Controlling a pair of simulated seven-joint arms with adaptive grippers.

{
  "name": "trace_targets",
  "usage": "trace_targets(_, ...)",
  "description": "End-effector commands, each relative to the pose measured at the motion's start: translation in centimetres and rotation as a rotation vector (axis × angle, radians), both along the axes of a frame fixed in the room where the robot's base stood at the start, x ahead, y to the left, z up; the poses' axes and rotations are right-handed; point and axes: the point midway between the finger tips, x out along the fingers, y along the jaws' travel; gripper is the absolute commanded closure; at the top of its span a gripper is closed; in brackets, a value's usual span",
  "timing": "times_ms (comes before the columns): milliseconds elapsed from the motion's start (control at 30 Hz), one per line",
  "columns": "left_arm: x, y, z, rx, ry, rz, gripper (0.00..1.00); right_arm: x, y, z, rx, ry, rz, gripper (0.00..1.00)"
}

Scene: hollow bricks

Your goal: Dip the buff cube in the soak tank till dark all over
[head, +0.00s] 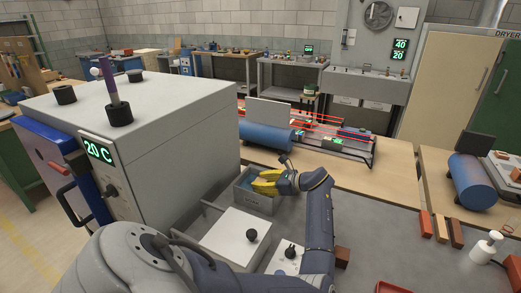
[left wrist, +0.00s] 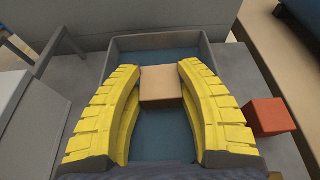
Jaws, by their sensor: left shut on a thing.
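The buff cube (left wrist: 160,80) sits between the tips of my left gripper's yellow fingers (left wrist: 163,72) in the left wrist view; the gripper is shut on it. Its top is light buff and the side facing the camera is a little darker; I cannot tell if that is wetness or shade. The grey soak tank (head: 258,203) holds blue-grey liquid, and its rim (left wrist: 175,42) surrounds the cube in the left wrist view. In the head view my left gripper (head: 266,184) reaches into the tank's opening and hides the cube. My right gripper is not in view.
A red cube (left wrist: 270,117) lies right of the tank in the left wrist view. A white lidded box (head: 235,238) stands in front of the tank, and a large grey oven (head: 150,130) at left. Several brick samples (head: 441,228) lie at right.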

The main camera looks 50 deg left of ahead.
Motion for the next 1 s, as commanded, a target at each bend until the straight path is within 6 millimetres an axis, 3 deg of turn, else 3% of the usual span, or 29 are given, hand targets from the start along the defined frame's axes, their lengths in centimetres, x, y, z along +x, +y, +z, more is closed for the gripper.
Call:
trace_targets(33, -0.4, -0.7, -3.3, -0.047, 0.014, -0.013, 0.97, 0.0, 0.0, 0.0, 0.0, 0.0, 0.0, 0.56)
trace_targets(1000, -0.4, -0.5, 4.0, -0.035, 0.015, -0.009, 0.97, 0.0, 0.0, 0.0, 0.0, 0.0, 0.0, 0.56)
